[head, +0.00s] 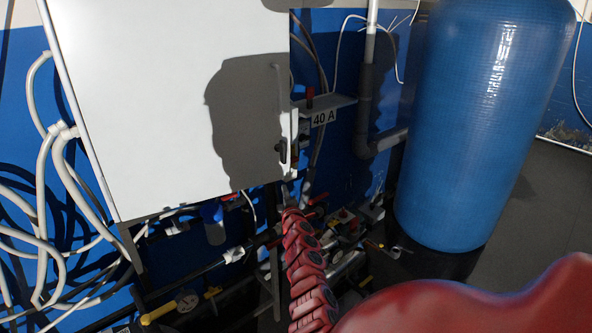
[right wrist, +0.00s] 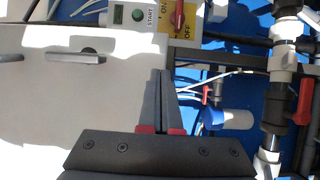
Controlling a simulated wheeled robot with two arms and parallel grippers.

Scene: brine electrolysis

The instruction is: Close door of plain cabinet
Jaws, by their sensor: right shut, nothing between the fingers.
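I cannot tell whether the door is fully closed or slightly ajar. In the right wrist view the pale door (right wrist: 60,110) lies at the left with its handle (right wrist: 75,58). My right gripper (head: 286,192) is just below the door's lower right corner in the head view. In the right wrist view its fingers (right wrist: 163,85) are together and empty, overlapping the door's edge. Contact cannot be told. My left gripper is not in view.
A large blue tank (head: 480,120) stands at the right. Pipes, valves and a gauge (head: 187,300) run below the cabinet. White hoses (head: 45,200) hang at the left. A panel with a green button (right wrist: 138,14) and red switch (right wrist: 178,18) shows in the right wrist view.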

